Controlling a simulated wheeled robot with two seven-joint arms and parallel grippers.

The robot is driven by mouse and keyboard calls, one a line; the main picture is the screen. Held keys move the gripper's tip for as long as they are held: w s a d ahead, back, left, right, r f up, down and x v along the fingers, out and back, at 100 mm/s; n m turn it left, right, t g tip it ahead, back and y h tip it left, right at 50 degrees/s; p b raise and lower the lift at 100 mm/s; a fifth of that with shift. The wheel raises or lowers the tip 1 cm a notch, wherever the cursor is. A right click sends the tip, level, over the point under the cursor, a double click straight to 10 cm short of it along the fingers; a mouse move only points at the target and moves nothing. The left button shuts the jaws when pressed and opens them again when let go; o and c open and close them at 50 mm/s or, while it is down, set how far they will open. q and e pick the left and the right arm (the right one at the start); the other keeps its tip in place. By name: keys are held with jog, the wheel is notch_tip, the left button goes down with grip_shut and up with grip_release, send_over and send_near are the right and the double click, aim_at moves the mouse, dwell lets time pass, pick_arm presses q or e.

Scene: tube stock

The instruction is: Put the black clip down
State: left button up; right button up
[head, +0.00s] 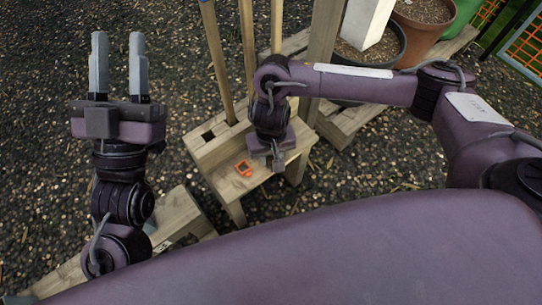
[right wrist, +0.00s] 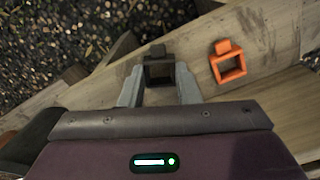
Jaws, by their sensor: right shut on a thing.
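The black clip (right wrist: 158,69) shows in the right wrist view between the fingers of my right gripper (right wrist: 159,88). It is a small dark square frame with a tab, held over or at the pale wooden bench top (right wrist: 205,90); I cannot tell whether it touches the wood. In the head view my right gripper (head: 276,160) points down at the bench, and the clip is mostly hidden there. My left gripper (head: 119,65) is open and empty, raised over the gravel at the left.
An orange clip (right wrist: 230,64) lies on the bench, to the right of the black clip in the right wrist view; it also shows in the head view (head: 243,168). Several wooden poles (head: 246,55) stand upright behind. Plant pots (head: 420,30) stand at the back right.

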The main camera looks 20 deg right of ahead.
jog(key=shift+f, duration=0.15)
pick_arm(q)
jog(key=shift+s+a+r+t+h, duration=0.2)
jog(key=shift+s+r+t+h, duration=0.15)
jog(key=shift+r, duration=0.35)
jog(key=shift+f, duration=0.1)
pick_arm(e)
jog(key=shift+f, duration=0.1)
jog(key=o, duration=0.9)
pick_arm(q)
jog(key=shift+w+f, duration=0.15)
